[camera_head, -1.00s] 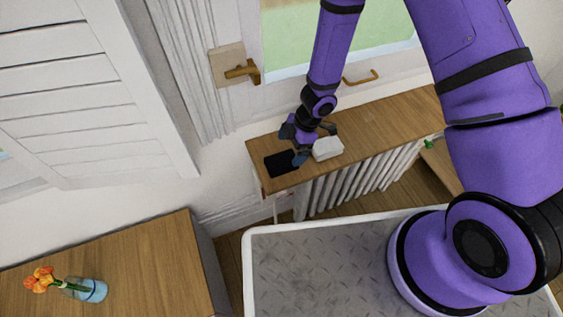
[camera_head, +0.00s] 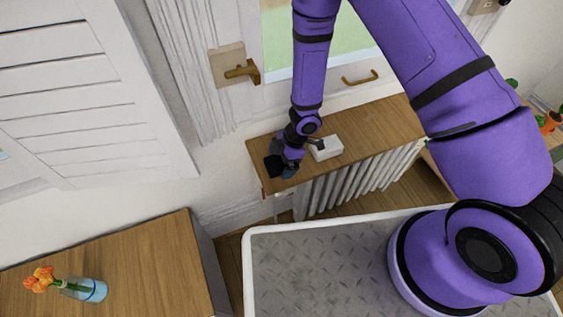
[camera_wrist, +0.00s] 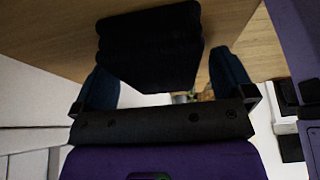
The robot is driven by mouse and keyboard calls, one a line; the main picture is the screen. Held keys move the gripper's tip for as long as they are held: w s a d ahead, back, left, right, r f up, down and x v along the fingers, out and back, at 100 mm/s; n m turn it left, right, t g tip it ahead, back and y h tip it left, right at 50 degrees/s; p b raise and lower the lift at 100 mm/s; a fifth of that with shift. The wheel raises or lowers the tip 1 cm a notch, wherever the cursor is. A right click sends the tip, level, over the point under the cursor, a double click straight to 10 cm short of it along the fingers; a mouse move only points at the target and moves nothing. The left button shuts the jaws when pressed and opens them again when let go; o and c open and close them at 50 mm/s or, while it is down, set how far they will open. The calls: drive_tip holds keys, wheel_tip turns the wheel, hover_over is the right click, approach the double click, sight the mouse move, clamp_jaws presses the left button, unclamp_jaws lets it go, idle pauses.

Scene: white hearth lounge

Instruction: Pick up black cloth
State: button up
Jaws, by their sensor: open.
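The black cloth (camera_head: 270,164) is a small dark folded piece at the left end of the wooden shelf above the radiator. In the wrist view the black cloth (camera_wrist: 150,45) is a thick dark stack in front of my gripper. My gripper (camera_head: 283,163) is low over the cloth and hides part of it in the head view. In the wrist view my gripper (camera_wrist: 165,75) is open, with one blue fingertip on each side of the cloth's near end. I cannot tell whether the fingers touch it.
A white box-like item (camera_head: 325,148) lies on the wooden shelf (camera_head: 385,122) just right of my gripper. The white radiator (camera_head: 350,182) is below. A door with a brass handle (camera_head: 242,71) stands behind. A cabinet (camera_head: 130,260) with a flower vase (camera_head: 88,290) is at lower left.

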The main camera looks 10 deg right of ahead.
drive_tip(key=shift+f, duration=0.2)
drive_tip(key=c, duration=1)
drive_tip(key=shift+r, duration=0.2)
drive_tip(key=shift+c, duration=0.3)
